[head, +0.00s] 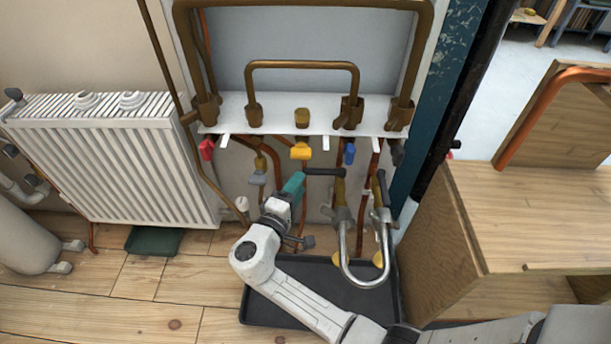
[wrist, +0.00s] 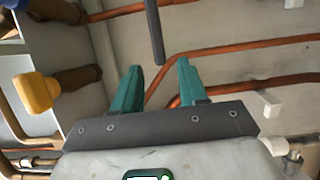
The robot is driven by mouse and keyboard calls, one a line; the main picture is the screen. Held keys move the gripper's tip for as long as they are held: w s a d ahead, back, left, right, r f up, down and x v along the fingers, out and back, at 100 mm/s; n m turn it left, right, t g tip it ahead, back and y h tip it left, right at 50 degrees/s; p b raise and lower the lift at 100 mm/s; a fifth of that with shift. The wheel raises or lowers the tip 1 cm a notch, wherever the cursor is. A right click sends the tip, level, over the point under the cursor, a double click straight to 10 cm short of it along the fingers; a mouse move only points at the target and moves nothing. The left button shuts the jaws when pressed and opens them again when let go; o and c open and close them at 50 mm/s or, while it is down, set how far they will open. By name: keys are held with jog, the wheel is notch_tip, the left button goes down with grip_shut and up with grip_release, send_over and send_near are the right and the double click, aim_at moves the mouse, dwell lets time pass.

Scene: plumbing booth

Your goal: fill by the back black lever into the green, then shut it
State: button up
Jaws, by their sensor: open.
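A black lever (head: 325,172) lies roughly level on a brass valve body left of a second black lever (head: 381,188), which slants upright. Curved silver spouts (head: 362,280) hang below them. My gripper (head: 297,180) is close to the free end of the left lever. In the wrist view my gripper (wrist: 160,75) is open and empty. The end of a black bar (wrist: 155,30), apparently this lever, points toward the gap between the teal fingers. I cannot tell how much distance is left. A dark green tray (head: 154,241) is on the floor under the radiator.
A black tray (head: 262,309) lies under the spouts, partly hidden by my arm. Yellow (head: 301,151), blue (head: 349,153) and red (head: 207,149) handles hang below the white shelf. A radiator (head: 110,160) stands left, a wooden cabinet (head: 530,215) right. Copper pipes (wrist: 240,47) run behind.

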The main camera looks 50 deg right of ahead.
aim_at(306, 171)
jog(key=shift+b+x, duration=0.6)
jog(key=shift+x, duration=2.15)
grip_shut()
